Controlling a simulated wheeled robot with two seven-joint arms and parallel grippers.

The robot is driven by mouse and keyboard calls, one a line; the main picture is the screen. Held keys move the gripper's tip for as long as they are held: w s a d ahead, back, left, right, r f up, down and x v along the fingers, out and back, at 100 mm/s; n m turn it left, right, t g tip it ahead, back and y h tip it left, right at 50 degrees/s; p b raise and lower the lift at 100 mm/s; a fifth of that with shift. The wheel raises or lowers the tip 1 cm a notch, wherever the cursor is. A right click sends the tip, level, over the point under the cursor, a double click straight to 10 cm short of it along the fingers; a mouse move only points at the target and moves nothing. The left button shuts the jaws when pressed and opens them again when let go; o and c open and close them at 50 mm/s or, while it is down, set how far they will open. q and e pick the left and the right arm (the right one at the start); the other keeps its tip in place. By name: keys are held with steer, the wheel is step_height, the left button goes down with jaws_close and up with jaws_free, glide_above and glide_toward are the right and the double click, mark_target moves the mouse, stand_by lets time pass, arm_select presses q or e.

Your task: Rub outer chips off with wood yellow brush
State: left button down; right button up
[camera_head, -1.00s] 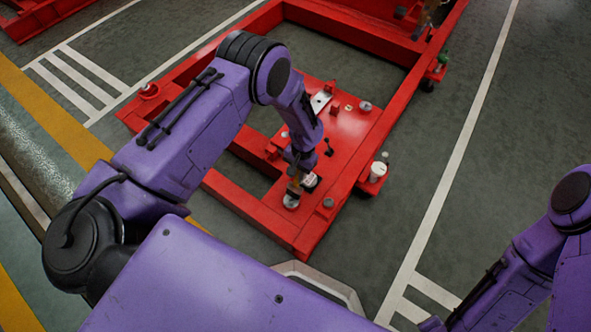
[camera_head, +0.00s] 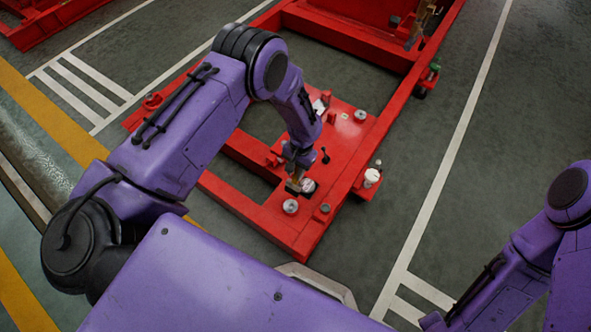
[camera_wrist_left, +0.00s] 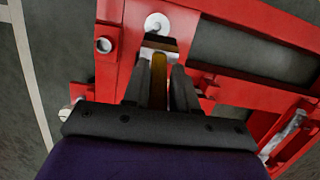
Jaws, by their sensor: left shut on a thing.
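My left gripper (camera_head: 298,172) is shut on the yellow wooden brush (camera_head: 293,185) over the near end of the red frame (camera_head: 303,238). In the left wrist view, the brush's yellow handle (camera_wrist_left: 159,80) stands between the two dark fingers, with its wider brown and pale head (camera_wrist_left: 159,45) beyond them. A round grey disc (camera_head: 290,206) on the frame lies just past the brush; a pale disc (camera_wrist_left: 157,22) shows beyond the head in the wrist view. I cannot tell whether the bristles touch anything. Chips are too small to make out. My right gripper is out of view.
A white cup (camera_head: 371,177) stands on a side ledge of the frame. Another disc (camera_head: 360,115) sits farther back. Grey floor right of the frame is clear.

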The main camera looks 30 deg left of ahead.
arm_select(q)
steer(key=shift+f, duration=0.1)
steer(key=shift+w+f+b, duration=0.15)
steer(key=shift+w+b, duration=0.15)
steer(key=shift+b, duration=0.05)
steer(key=w+d+b, duration=0.1)
steer(key=w+b, duration=0.9)
steer(key=w, duration=0.1)
steer(key=shift+w+d+r, duration=0.15)
steer(key=shift+d+r, duration=0.05)
steer(key=shift+d, duration=0.15)
